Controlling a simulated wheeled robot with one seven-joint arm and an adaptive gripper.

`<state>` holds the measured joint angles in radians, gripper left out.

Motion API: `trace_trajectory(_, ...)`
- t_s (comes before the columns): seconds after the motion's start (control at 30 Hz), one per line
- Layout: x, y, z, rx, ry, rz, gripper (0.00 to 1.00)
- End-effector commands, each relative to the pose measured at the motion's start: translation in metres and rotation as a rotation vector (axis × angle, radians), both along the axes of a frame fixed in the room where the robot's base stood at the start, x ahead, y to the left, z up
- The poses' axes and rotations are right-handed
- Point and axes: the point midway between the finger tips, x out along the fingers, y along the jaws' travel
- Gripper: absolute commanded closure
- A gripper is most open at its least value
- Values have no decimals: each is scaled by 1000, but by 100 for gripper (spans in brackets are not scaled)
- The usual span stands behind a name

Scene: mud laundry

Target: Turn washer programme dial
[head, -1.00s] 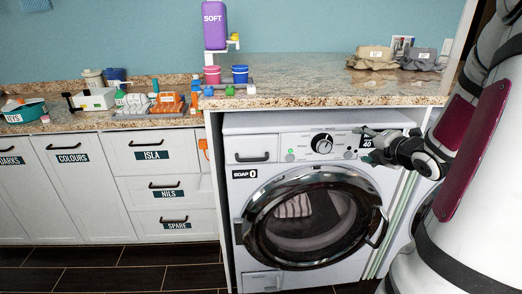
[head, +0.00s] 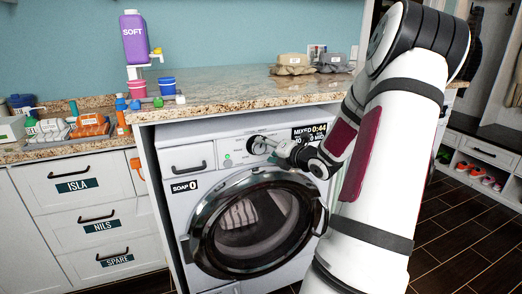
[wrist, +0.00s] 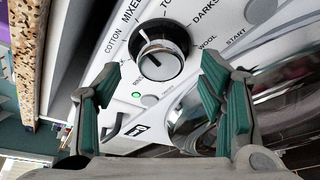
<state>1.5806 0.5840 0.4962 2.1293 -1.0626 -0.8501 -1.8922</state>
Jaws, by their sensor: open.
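The programme dial (wrist: 160,62) is a round knob with a pale face and dark rim on the white washer (head: 215,150). Its white mark points toward the upper left in the wrist view, near the printed words MIXED and COTTON. The washer's display (head: 309,133) reads MIXED 0:44. My gripper (wrist: 157,84) is open, its green-padded fingers on either side of the dial and apart from it, with nothing between the pads.
The stone countertop (head: 225,95) overhangs the washer, its edge close to the left in the wrist view. The round door (head: 205,235) bulges below the dial. A purple SOFT bottle (head: 133,45) and several small items stand on the counter's left.

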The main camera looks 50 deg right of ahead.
Motion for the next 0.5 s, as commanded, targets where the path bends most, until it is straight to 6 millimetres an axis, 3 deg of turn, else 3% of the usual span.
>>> trace_trajectory(0.2,27,-8,-7,2,-1,0,37)
trace_trajectory(0.5,34,-10,-8,1,1,-1,37)
